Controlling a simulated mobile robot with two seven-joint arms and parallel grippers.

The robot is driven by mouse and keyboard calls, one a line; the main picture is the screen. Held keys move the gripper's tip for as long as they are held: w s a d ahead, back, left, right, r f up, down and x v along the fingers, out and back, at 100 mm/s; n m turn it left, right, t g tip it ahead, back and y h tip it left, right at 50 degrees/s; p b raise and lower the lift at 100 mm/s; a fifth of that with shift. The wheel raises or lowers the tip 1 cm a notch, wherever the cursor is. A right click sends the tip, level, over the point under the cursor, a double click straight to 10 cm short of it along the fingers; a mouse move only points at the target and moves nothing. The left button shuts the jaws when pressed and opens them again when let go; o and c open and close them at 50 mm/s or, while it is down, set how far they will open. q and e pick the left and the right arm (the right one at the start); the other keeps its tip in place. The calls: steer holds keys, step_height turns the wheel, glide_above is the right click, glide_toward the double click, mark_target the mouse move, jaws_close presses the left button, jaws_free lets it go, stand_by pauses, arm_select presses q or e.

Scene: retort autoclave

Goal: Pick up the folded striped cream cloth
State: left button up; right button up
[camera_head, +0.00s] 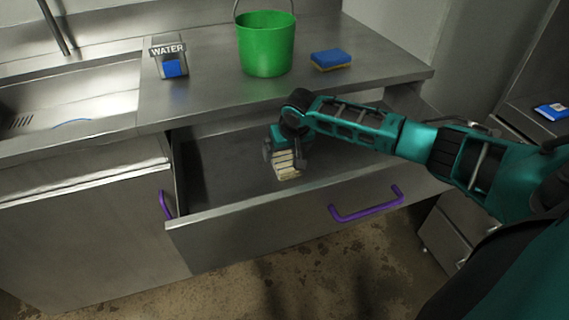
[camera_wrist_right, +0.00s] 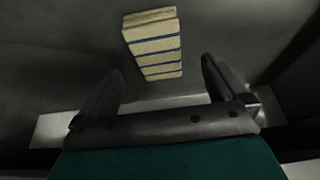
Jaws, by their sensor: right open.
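The folded striped cream cloth (camera_head: 287,172) lies on the floor of the open drawer, partly hidden by my right gripper in the head view. In the right wrist view the cloth (camera_wrist_right: 153,46) is cream with dark blue stripes and lies just beyond the fingertips, between their lines. My right gripper (camera_head: 284,158) reaches down into the drawer above the cloth. Its fingers (camera_wrist_right: 160,80) are apart with nothing between them. I cannot tell whether a finger touches the cloth. My left gripper is not in view.
The drawer (camera_head: 225,222) is pulled out, with a purple handle (camera_head: 366,206) on its front. On the counter above stand a green bucket (camera_head: 266,48), a blue and yellow sponge (camera_head: 331,60) and a WATER holder (camera_head: 168,58). A sink (camera_head: 70,95) is at left.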

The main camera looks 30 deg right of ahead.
mark_target(285, 158)
steer(key=b+x, duration=0.1)
steer(key=x, duration=0.4)
steer(key=shift+w+d+b, duration=0.15)
steer(key=shift+d+b, duration=0.05)
steer(key=shift+b, duration=0.1)
steer(key=c, duration=1.1)
step_height(285, 158, up, 10)
steer(key=shift+r+p, duration=0.1)
steer(key=shift+p, duration=1)
